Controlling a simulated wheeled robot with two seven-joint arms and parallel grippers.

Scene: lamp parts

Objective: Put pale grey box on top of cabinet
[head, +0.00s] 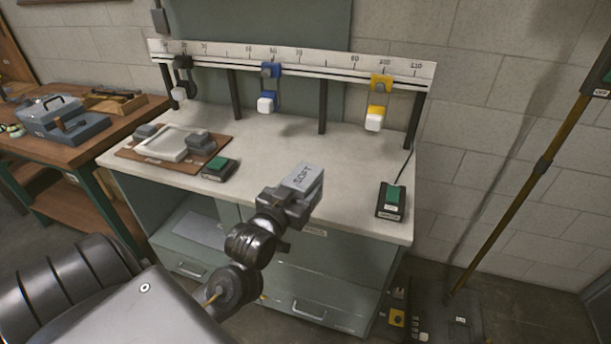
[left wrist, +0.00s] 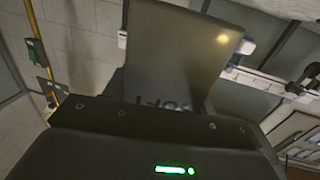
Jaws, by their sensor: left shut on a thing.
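The pale grey box (head: 304,181), marked "SOFT", is in the jaws of my left gripper (head: 290,203), in front of and above the cabinet's near edge in the head view. My left gripper is shut on the box. In the left wrist view the box (left wrist: 180,55) rises beyond the gripper body, part of its lettering hidden. The cabinet (head: 270,158) has a pale worktop and grey-green drawers and stands against the wall. My right gripper is in neither view.
On the worktop are a brown board (head: 160,163) with a white frame and grey blocks, a green-topped block (head: 219,168) and a green-buttoned box (head: 391,201). A scale rail (head: 300,62) with hanging blue and yellow clips runs along the back. The worktop's middle is clear.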

